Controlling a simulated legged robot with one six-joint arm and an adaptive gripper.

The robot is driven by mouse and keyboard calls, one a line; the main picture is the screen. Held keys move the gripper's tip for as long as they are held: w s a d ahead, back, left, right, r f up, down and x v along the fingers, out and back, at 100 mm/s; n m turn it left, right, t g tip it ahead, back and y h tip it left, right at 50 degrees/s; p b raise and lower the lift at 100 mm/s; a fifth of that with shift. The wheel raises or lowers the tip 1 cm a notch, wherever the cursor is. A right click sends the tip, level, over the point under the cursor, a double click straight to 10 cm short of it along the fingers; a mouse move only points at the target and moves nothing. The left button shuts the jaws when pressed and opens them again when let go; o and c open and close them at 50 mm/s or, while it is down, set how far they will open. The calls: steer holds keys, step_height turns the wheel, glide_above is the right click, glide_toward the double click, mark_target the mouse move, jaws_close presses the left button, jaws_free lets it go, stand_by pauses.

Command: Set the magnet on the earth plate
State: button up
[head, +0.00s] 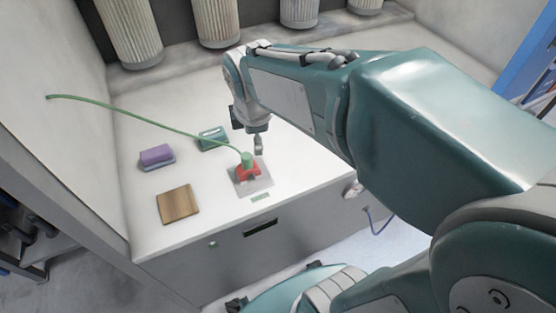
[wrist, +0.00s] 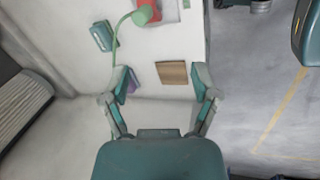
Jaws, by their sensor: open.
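A red magnet (head: 247,172) with a green cylindrical top sits on a grey square plate (head: 265,184), which looks like the earth plate. A green cable (head: 150,117) runs from its top to the left wall. In the wrist view the magnet (wrist: 145,4) is at the top edge, partly cut off, with the grey plate (wrist: 170,13) beside it. My gripper (wrist: 160,80) is open and empty, its fingers spread wide. In the head view my gripper (head: 250,131) is above and behind the magnet, apart from it.
A brown wooden block (head: 178,204), a purple block on a grey-blue base (head: 157,156) and a teal item (head: 212,138) lie left of the plate. A small green label (head: 261,197) lies in front of it. Ribbed pale hoods (head: 130,30) hang at the back.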

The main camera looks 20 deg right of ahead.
steer(key=s+r+m+t, duration=0.2)
steer(key=s+r+m, duration=0.1)
steer(key=s+m, duration=0.8)
steer(key=m, duration=0.4)
steer(key=shift+s+d+m+y, duration=0.15)
steer(key=shift+s+m+y, duration=0.15)
steer(key=shift+s, duration=0.05)
